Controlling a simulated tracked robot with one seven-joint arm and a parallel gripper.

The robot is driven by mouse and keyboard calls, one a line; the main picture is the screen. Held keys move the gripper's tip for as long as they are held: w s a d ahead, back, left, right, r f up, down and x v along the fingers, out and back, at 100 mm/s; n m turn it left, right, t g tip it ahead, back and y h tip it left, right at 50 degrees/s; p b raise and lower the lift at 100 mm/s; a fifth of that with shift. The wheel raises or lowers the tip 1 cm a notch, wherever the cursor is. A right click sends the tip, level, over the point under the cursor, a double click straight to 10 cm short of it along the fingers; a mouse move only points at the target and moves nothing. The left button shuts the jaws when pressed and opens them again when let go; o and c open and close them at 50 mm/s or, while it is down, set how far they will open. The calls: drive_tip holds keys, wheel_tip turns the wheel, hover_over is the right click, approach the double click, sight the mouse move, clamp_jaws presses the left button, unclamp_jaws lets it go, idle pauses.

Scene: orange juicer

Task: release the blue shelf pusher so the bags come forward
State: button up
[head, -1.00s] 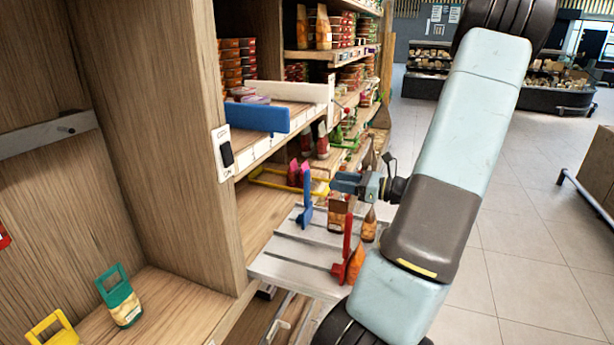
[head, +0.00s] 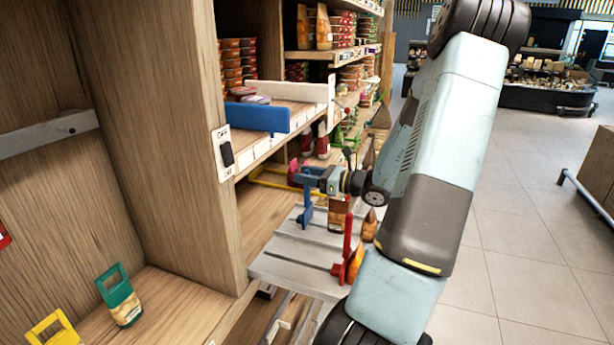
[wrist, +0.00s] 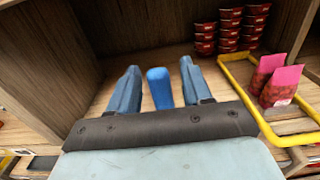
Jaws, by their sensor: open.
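The blue shelf pusher (head: 307,208) stands upright on a grey slatted shelf (head: 290,262) that sticks out from the wooden unit. My gripper (head: 303,176) is at the top of the pusher, and its jaws are open. In the wrist view the pusher's blue top (wrist: 159,88) shows between my two spread fingers (wrist: 160,72), with a gap on each side. Brown-orange bags (head: 338,217) stand on the grey shelf, right of the pusher. A red pusher (head: 347,245) stands nearer, beside an orange bag (head: 356,263).
Stacked red tubs (wrist: 230,28) stand behind. A wooden upright (head: 215,130) with a switch (head: 224,153) is to the left.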

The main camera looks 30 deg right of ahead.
drive_tip(key=shift+c, duration=0.2)
clamp_jaws()
idle(0.3)
